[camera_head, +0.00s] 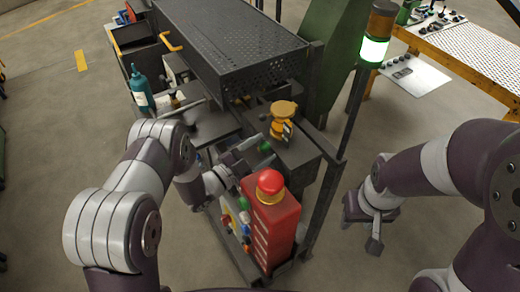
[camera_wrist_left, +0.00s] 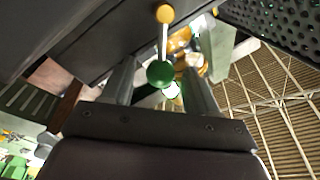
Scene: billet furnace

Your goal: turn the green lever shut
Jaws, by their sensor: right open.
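The green lever shows its round green knob (camera_wrist_left: 160,74) in the left wrist view, on a pale rod leading to a yellow ball end. In the head view the green knob (camera_head: 265,147) is at the tips of my left gripper (camera_head: 250,153). In the left wrist view my left gripper (camera_wrist_left: 160,88) is open, with one finger on each side of the knob and a visible gap to both. My right gripper (camera_head: 362,226) is open and empty, to the right of the cart, over the floor.
A red box with a red mushroom button (camera_head: 270,182) stands close in front of my left gripper. A yellow fitting (camera_head: 283,118) is behind it. A dark perforated housing (camera_head: 230,45) overhangs at the back. A post with a lit green lamp (camera_head: 373,50) rises on the right.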

